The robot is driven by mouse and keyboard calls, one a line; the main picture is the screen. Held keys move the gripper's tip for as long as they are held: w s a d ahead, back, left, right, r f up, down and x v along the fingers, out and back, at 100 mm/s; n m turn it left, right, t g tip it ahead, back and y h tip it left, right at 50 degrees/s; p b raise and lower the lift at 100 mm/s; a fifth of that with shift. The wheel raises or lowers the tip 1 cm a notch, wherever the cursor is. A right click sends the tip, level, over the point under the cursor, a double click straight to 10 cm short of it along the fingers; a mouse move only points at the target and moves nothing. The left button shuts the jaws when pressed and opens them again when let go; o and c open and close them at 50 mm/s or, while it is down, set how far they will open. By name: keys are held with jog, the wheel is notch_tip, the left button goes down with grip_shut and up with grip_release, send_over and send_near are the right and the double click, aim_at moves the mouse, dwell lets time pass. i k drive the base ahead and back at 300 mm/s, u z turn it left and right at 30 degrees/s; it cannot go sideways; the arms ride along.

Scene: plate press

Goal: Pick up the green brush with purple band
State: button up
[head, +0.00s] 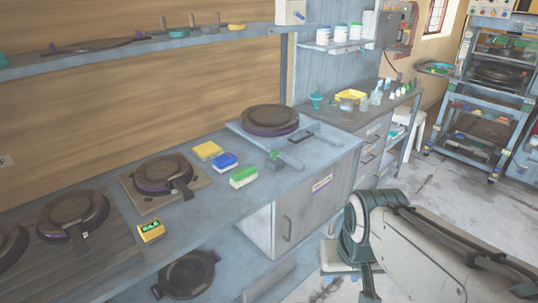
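A green-topped block (243,176), which looks like a brush, lies on the blue-grey counter (215,205) near its front edge. Its lower part looks pale, and I cannot make out a purple band. A small upright green item (274,158) stands just right of and behind it, too small to identify. A blue block (225,162) and a yellow block (208,150) lie in a row behind and left of the green one. My arm shows at the lower right, apart from the counter items. My gripper is not visible.
Round dark plates (163,174) sit on boards along the counter's left. A larger dark plate (269,120) rests on a raised blue stand behind the blocks. A yellow-green box (151,231) lies at the front edge. Grey floor (460,195) is open at right.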

aim_at(241, 176)
jog(key=u, duration=0.15)
jog(key=i, duration=1)
jog(key=u, duration=0.6)
